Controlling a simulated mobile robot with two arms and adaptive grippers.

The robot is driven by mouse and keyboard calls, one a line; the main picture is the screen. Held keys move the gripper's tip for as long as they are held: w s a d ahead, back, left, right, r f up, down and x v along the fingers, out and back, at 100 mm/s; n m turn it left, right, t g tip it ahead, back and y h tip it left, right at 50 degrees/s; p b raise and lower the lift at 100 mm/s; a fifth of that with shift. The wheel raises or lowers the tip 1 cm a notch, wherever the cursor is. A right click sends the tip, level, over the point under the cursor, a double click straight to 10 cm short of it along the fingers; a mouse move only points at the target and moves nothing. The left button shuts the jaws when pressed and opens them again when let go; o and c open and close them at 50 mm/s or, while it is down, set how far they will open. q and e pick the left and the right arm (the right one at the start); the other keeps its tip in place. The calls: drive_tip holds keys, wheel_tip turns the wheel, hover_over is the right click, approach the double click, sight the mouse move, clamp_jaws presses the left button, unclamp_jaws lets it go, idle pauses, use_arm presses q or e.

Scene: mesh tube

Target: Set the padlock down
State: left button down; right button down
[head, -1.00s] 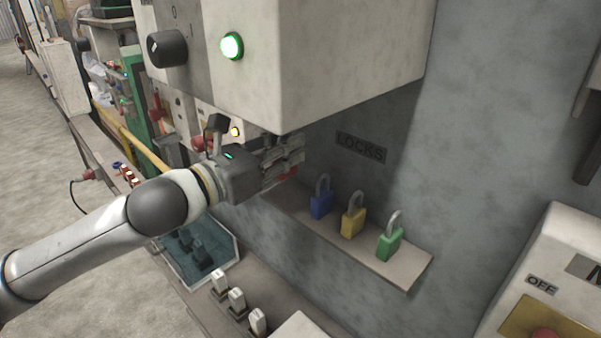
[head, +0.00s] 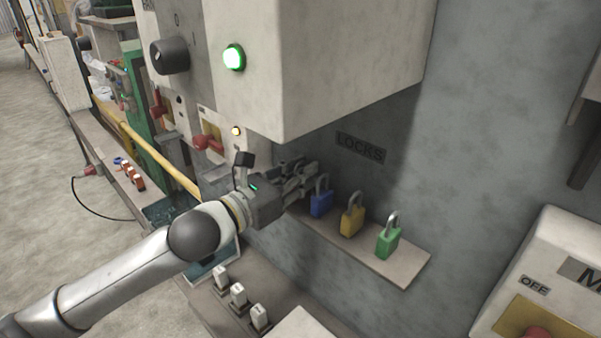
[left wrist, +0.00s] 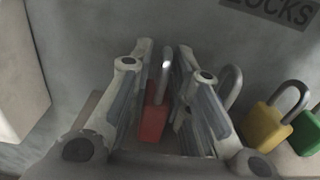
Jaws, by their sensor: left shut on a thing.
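The red padlock (left wrist: 153,120) is upright between the fingers of my left gripper (left wrist: 163,62) in the left wrist view, its metal shackle up. My left gripper is shut on it. In the head view my left gripper (head: 304,178) is at the left end of the LOCKS shelf (head: 402,268), close beside the blue padlock (head: 321,204). There the fingers hide the red padlock, and I cannot tell whether it touches the shelf. My right gripper is not in view.
A yellow padlock (head: 351,221) and a green padlock (head: 388,242) stand further right on the shelf. A LOCKS label (head: 360,147) is on the wall behind. A large grey box (head: 340,75) overhangs the shelf's left part.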

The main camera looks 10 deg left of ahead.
use_arm(q)
drive_tip(key=shift+f, duration=0.1)
drive_tip(key=c, duration=1.3)
unclamp_jaws()
drive_tip(key=shift+c, duration=0.2)
